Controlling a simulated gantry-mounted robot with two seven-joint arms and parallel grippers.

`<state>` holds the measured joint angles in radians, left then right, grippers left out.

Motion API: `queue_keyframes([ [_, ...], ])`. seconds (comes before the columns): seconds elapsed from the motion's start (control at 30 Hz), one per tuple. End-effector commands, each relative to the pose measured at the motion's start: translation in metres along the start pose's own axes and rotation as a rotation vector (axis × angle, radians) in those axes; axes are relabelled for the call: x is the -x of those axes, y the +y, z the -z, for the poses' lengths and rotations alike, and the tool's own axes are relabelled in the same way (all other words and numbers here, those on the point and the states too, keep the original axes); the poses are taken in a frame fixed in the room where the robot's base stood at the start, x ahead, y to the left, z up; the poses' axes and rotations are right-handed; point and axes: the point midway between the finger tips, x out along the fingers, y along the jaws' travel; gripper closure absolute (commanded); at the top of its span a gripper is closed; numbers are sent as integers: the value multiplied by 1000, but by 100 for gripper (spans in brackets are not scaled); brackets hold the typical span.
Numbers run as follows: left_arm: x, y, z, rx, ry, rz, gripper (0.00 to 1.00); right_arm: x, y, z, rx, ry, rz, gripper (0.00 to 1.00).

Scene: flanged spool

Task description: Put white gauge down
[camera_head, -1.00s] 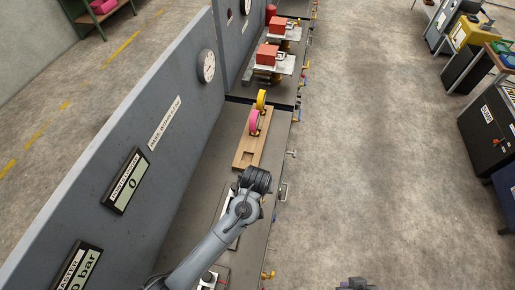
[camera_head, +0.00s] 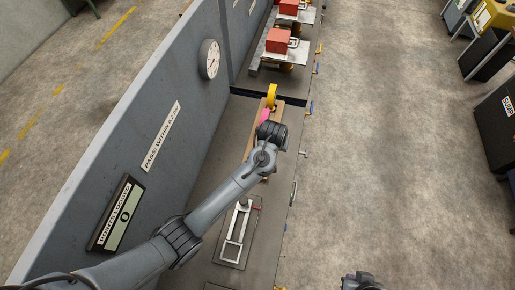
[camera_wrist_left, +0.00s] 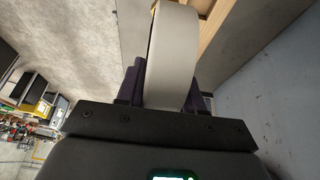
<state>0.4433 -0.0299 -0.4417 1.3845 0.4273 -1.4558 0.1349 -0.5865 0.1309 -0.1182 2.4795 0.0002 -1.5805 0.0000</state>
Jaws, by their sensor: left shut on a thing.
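In the left wrist view my left gripper (camera_wrist_left: 170,95) is shut on the white gauge (camera_wrist_left: 174,45), a pale ring-like piece standing up between the dark fingers. In the head view my left wrist covers the fingers and the white gauge. It is over the near part of the wooden rack (camera_head: 279,112). The pink gauge (camera_head: 264,116) and the yellow gauge (camera_head: 272,95) stand in the rack just beyond my wrist. The rack's edge also shows in the left wrist view (camera_wrist_left: 213,22). A dark part of my right arm shows at the bottom edge of the head view; its fingers cannot be made out.
A grey wall panel (camera_head: 185,80) with a round dial (camera_head: 208,59) runs along the left of the bench (camera_head: 222,140). A plate with a white frame fixture (camera_head: 236,235) lies nearer. Red blocks (camera_head: 277,40) sit on stands farther along. Open floor lies to the right.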

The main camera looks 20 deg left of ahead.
Motion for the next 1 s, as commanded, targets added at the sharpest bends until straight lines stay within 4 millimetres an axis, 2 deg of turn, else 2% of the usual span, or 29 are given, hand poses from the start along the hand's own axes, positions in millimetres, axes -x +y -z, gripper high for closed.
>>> queue_keyframes([
  [0.2,-26,-40,0,2,-1,-1,100,6,-1,4,-3,5,3,100],
  [0.4,-40,-61,0,0,2,-1,100,8,-2,5,-7,7,7,100],
  [0.57,-44,-65,0,-1,2,-2,100,8,-3,6,-10,9,10,100],
  [0.83,-72,-65,-13,-1,-1,-1,100,11,-3,7,-11,10,11,100],
  [1.0,-80,-65,-15,-1,2,-2,100,11,-3,7,-11,10,11,100],
])
